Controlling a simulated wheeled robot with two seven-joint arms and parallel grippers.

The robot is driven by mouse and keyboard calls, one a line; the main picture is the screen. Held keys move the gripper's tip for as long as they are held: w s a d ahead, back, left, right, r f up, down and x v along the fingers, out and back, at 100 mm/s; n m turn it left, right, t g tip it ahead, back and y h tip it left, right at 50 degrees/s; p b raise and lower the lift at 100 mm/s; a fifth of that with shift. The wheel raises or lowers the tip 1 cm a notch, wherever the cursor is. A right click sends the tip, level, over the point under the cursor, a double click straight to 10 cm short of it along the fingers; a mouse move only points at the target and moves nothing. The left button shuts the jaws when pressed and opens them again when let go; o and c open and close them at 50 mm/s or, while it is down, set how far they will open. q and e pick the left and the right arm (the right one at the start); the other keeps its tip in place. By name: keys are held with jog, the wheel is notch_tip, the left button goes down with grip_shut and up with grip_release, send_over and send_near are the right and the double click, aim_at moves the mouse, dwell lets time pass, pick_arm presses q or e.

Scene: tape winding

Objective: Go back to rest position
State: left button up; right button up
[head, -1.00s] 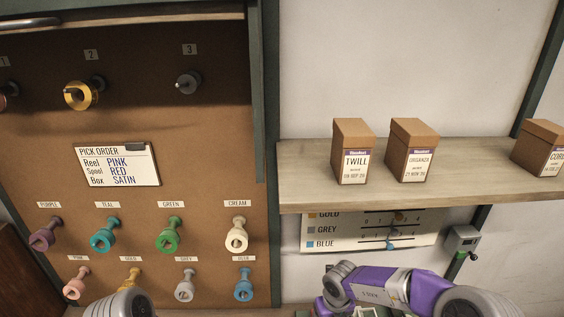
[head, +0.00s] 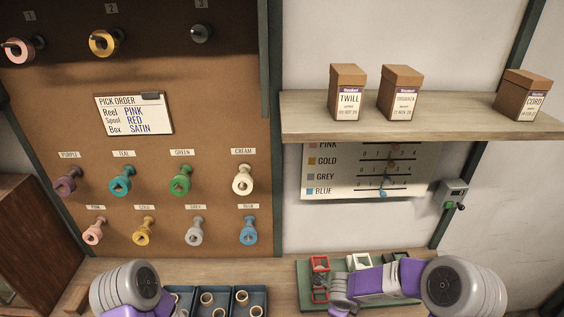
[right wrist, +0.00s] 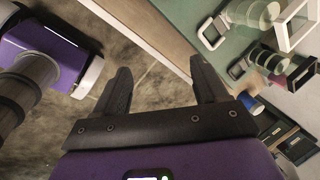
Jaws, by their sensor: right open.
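My right gripper (right wrist: 163,92) shows in the right wrist view with its two dark fingers spread wide and nothing between them. It hangs over the floor beside the table edge. In the head view my purple and grey right arm reaches in over the bench at the lower right, and its fingers are hidden. My left arm shows at the lower left of the head view as a grey joint and a purple link; its gripper is out of view. The pick order card (head: 134,114) on the pegboard reads pink reel, red spool, satin box.
The wooden bench (head: 270,279) holds a green mat (head: 285,268) with small frames and dark trays (head: 253,291) with rings. A shelf (head: 440,125) carries boxes marked Twill (head: 347,93), Organza (head: 400,93) and Cord (head: 522,95). Coloured spools hang on the pegboard (head: 60,140).

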jog(key=s+a+f+n+g+y+b, duration=0.1)
jog(key=s+a+f+n+y+b, duration=0.2)
jog(key=s+f+n, duration=0.6)
jog(key=s+a+f+n+g+y+b, duration=0.1)
jog(key=s+a+f+n+y+b, duration=0.2)
jog(key=s+f+n, duration=0.7)
jog(key=a+f+n+b, duration=0.1)
jog(key=a+n, duration=0.1)
jog(key=n, duration=0.1)
jog(key=shift+s+a+g+b, duration=0.15)
jog(key=shift+a+g+b, duration=0.15)
jog(key=shift+a+b, duration=0.1)
jog(key=shift+c, duration=0.4)
